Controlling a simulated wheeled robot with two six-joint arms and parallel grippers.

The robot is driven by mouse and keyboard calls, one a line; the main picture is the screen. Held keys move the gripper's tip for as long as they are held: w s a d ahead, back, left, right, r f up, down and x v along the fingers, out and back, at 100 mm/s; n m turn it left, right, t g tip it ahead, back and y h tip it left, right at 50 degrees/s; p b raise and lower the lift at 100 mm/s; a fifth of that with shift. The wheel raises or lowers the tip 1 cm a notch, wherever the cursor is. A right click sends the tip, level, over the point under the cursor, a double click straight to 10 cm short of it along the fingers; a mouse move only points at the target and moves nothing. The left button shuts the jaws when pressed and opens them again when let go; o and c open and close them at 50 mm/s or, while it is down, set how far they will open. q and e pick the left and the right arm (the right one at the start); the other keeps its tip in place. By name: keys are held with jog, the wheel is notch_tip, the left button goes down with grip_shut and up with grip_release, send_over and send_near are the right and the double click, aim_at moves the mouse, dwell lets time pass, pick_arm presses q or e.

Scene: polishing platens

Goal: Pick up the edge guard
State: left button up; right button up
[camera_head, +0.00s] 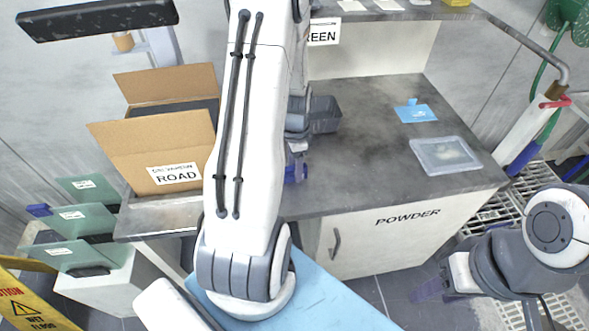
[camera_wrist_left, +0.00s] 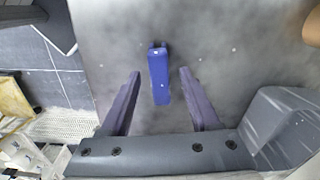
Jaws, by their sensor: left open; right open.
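A long narrow blue piece (camera_wrist_left: 159,78), which I take to be the edge guard, lies on the grey worktop in the left wrist view. My left gripper (camera_wrist_left: 159,72) is open, with one dark purple finger on each side of the piece and a gap to both. In the head view my left arm hides most of that gripper; a bit of blue (camera_head: 302,172) shows beside the arm, probably the same piece. My right gripper (camera_head: 432,287) is open and empty at the lower right, away from the worktop, partly cut from clear view.
An open cardboard box (camera_head: 155,140) labelled ROAD stands left of my arm. A shelf (camera_head: 400,14) overhangs the back. The worktop's middle is clear.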

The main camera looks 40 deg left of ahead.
pick_arm(q)
jog(key=shift+f, duration=0.55)
grip_shut()
